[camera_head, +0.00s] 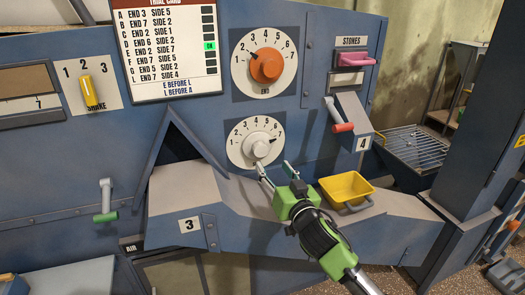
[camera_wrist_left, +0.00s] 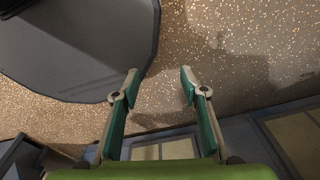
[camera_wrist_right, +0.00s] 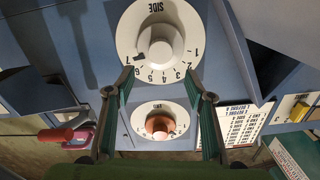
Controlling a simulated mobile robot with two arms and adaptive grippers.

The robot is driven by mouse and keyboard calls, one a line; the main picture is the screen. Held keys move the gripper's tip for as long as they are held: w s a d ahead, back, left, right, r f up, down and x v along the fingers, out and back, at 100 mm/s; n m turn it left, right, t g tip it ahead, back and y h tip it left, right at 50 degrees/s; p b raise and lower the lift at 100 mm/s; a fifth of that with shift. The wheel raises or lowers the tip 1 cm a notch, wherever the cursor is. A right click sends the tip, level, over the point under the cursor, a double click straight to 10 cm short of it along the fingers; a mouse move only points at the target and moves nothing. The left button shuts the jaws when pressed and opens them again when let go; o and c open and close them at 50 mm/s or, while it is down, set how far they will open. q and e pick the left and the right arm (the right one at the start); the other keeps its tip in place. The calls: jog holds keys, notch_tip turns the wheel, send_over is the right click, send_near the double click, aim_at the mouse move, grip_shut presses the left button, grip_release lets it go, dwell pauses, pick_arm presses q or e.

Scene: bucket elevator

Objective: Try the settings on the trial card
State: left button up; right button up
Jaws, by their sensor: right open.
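The trial card (camera_head: 165,55) hangs at the upper left; it lists lettered END and SIDE settings, with one green mark beside the middle rows. The END dial's orange knob (camera_head: 266,66) has its pointer near 2. Below it, the SIDE dial's pale knob (camera_head: 256,148) points near 7; it also shows large in the right wrist view (camera_wrist_right: 165,48). My right gripper (camera_head: 274,167) is open and empty, just in front of the lower edge of the SIDE dial, apparently not touching the knob. My left gripper (camera_wrist_left: 160,85) is open and empty above the floor, out of the head view.
A yellow tray (camera_head: 346,187) sits on the ledge right of my right gripper. A peaked hood (camera_head: 175,130) stands left of the SIDE dial.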

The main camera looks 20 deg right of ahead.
aim_at(262, 150)
jog(key=w+p, duration=0.1)
jog(key=w, duration=0.7)
jog(key=shift+w+a+p, duration=0.15)
jog(key=shift+w+p, duration=0.15)
jog(key=shift+w, duration=0.75)
pick_arm(q)
jog(key=shift+s+r, duration=0.85)
jog(key=shift+r, duration=0.15)
jog(key=shift+w, duration=0.15)
pick_arm(e)
jog(key=c, duration=1.1)
